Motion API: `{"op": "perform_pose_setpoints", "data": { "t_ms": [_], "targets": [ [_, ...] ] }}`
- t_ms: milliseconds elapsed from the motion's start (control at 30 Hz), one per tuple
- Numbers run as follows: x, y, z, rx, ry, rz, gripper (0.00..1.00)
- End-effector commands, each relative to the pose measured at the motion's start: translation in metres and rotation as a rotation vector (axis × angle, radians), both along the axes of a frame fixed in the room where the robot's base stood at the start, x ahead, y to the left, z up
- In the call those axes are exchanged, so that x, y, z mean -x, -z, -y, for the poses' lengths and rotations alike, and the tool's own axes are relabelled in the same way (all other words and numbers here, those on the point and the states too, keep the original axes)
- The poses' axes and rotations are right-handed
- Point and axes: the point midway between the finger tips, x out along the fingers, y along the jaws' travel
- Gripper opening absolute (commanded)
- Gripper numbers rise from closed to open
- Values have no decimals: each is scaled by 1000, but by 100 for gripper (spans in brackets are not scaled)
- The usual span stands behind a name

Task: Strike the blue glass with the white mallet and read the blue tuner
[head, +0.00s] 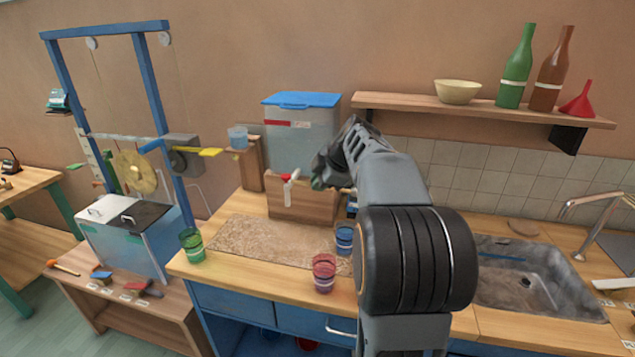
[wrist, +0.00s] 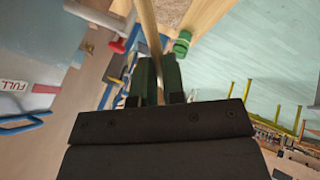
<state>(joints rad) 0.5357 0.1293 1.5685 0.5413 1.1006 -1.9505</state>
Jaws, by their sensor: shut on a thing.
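The blue glass (head: 344,238) stands on the counter just left of my arm, partly hidden by it. My gripper (head: 318,182) is above the back of the counter, left of my forearm. In the wrist view its green fingers (wrist: 158,80) are shut on a thin wooden stick (wrist: 147,22), which looks like a mallet handle. The mallet's head and its colour cannot be made out. A small blue item (head: 352,204) shows behind my arm; I cannot tell if it is the blue tuner.
A red glass (head: 324,273) and a green glass (head: 192,245) stand near the counter's front edge. A blue-lidded tank (head: 300,130) with a white spout (head: 289,186) is behind. Mallets (head: 133,286) lie on a low bench at left. A sink (head: 535,285) is at right.

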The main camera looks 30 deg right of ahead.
Motion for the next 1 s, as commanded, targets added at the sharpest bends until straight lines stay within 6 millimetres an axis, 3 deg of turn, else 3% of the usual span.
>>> {"op": "perform_pose_setpoints", "data": {
  "t_ms": [300, 700, 1000],
  "targets": [
    [0, 4, 1, 3, 2, 2, 0],
    [0, 49, -1, 3, 0, 1, 0],
    [0, 50, -1, 3, 0, 1, 0]
  ]
}}
